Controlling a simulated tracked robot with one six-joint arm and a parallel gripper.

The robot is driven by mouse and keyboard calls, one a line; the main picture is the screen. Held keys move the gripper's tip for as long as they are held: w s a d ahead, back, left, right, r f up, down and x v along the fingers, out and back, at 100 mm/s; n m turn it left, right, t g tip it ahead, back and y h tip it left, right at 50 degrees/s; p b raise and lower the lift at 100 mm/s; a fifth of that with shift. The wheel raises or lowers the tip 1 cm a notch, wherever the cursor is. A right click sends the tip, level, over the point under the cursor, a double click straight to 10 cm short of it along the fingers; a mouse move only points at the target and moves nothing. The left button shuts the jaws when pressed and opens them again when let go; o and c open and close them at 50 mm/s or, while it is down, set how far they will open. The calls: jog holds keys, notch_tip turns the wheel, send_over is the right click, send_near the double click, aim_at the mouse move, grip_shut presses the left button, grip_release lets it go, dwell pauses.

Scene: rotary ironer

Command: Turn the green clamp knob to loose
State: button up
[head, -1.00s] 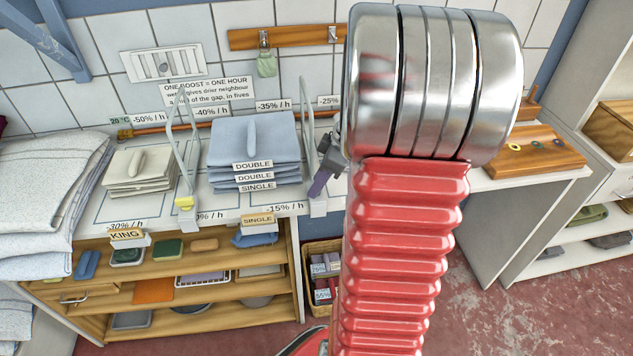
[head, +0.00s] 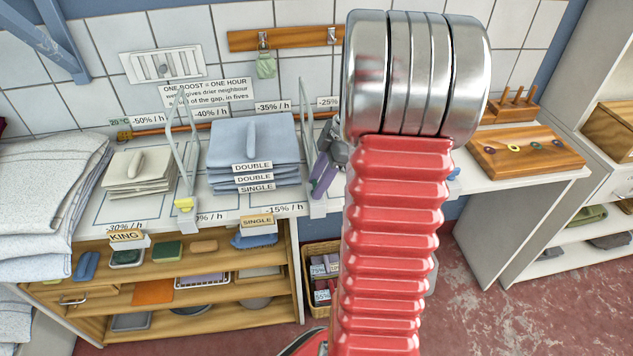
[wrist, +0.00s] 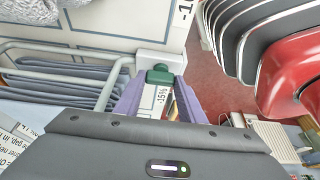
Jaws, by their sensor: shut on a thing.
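The green clamp knob (wrist: 159,75) sits on a white clamp block (wrist: 160,58) at the shelf edge in the wrist view. My gripper (wrist: 162,82) has its two purple fingers on either side of the knob and is shut on it. In the head view my gripper (head: 322,178) shows partly beside the right-hand wire divider, left of my red arm. The knob is hidden there. I cannot tell from its round shape how far it is turned.
Wire dividers (head: 186,150) stand along the shelf front. Folded blue linen (head: 252,140) lies between two dividers, with cream linen (head: 140,170) farther left. A wooden ring board (head: 527,150) is at right. A basket (head: 322,272) stands below.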

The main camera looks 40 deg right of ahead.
jog(key=shift+w+d, duration=0.1)
jog(key=shift+d, duration=0.05)
jog(key=o, duration=1)
jog(key=shift+o, duration=0.2)
jog(key=v, duration=1.3)
jog(key=shift+r, duration=0.3)
jog(key=shift+d, duration=0.1)
